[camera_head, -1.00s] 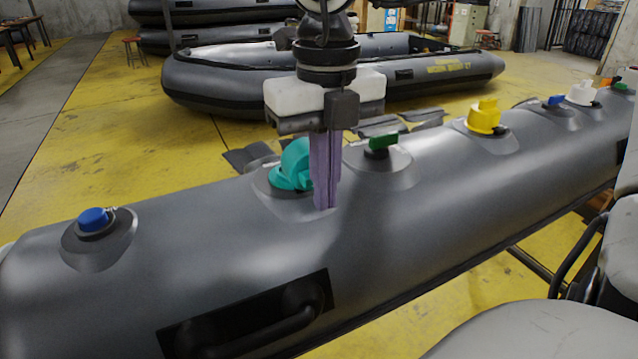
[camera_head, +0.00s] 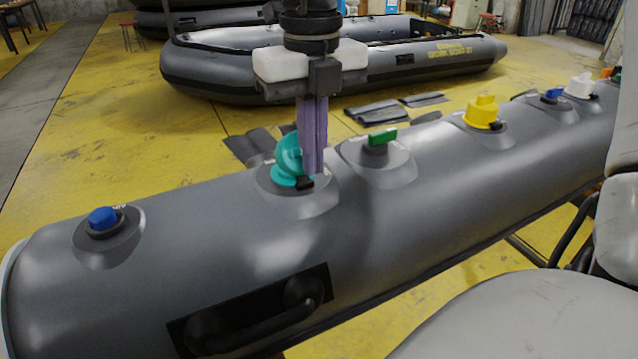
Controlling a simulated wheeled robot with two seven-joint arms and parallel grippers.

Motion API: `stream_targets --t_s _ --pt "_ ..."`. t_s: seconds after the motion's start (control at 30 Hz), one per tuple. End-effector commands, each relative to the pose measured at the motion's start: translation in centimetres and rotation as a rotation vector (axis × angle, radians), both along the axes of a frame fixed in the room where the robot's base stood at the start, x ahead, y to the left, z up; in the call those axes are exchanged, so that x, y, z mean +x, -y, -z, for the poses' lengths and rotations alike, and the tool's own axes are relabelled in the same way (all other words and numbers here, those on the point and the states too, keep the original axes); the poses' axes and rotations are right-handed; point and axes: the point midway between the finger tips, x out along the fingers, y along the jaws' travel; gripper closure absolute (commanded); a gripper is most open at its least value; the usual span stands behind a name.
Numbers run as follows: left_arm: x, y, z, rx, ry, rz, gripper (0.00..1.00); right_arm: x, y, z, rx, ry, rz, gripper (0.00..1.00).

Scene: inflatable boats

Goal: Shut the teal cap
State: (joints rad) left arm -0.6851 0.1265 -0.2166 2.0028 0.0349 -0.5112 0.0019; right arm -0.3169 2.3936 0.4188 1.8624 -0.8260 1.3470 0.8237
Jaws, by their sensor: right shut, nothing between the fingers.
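The teal cap (camera_head: 287,158) sits on a valve on top of the grey boat tube, near the middle of the head view. Its round lid stands tilted up on edge above its teal base, so it looks open. My right gripper (camera_head: 313,172) points straight down with its purple fingers together and nothing between them. The fingertips are just right of the raised lid and partly in front of it. I cannot tell whether they touch it. My left gripper is not in view.
Along the same grey tube (camera_head: 440,190) are a blue cap (camera_head: 102,218), a green cap (camera_head: 382,137), a yellow cap (camera_head: 483,112) and a white cap (camera_head: 580,85). A black handle (camera_head: 255,318) is on the tube's near side. Another grey boat (camera_head: 230,85) lies behind on the yellow floor.

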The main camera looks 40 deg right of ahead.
Motion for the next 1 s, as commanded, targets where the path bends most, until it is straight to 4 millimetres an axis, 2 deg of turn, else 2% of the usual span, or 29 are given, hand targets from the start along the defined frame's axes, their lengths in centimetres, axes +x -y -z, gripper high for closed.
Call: stream_targets --t_s 0.2,1.0 --pt "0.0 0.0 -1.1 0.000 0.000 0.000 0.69 1.4 0.5 -0.7 -0.002 -0.002 0.001 1.00" --pt "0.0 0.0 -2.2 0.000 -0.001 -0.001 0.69 4.9 1.6 -0.6 -0.001 0.000 0.000 1.00"
